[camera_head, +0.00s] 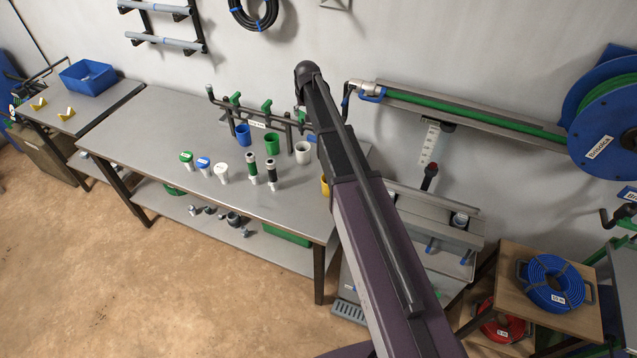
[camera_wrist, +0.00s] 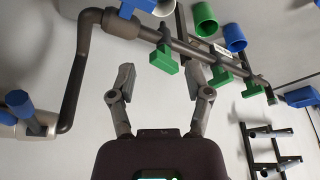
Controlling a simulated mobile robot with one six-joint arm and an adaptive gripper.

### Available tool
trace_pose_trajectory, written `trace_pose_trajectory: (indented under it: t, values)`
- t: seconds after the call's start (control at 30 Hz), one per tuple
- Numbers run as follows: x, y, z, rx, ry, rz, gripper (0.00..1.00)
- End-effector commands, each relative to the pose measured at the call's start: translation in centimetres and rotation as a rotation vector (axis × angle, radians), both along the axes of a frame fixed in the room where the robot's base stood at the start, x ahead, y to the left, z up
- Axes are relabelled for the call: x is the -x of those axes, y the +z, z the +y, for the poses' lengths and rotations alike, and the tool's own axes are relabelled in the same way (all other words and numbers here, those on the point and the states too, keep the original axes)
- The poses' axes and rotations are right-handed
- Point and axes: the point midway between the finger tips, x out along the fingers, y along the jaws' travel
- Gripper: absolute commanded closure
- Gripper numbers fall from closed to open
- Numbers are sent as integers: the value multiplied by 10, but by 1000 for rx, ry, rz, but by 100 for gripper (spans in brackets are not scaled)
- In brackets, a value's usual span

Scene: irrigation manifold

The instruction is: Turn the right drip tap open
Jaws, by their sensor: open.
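The manifold pipe (camera_wrist: 190,45) runs along the wall and carries three green tap handles. The right drip tap (camera_wrist: 164,59) is the leftmost green handle in the wrist view, which is turned over relative to the head view. The middle tap (camera_wrist: 221,75) and the left tap (camera_wrist: 252,91) are farther right there. In the head view the left tap (camera_head: 235,98) and middle tap (camera_head: 267,106) show; my arm hides the right one. My gripper (camera_wrist: 160,78) is open and empty, its fingertips apart on either side of the line to the right tap's handle. Contact is not visible.
Blue (camera_head: 243,135), green (camera_head: 271,142) and white (camera_head: 302,153) cups stand below the manifold on the grey bench (camera_head: 150,130). Caps and two dark fittings stand nearer the bench front.

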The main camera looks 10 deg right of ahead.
Motion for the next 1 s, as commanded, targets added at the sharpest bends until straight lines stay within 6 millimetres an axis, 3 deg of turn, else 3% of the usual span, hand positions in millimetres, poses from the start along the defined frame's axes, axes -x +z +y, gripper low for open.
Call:
trace_pose_trajectory:
  t: [1.0]
  values:
    - [119, -86, -1, -24, -86, 184, 36]
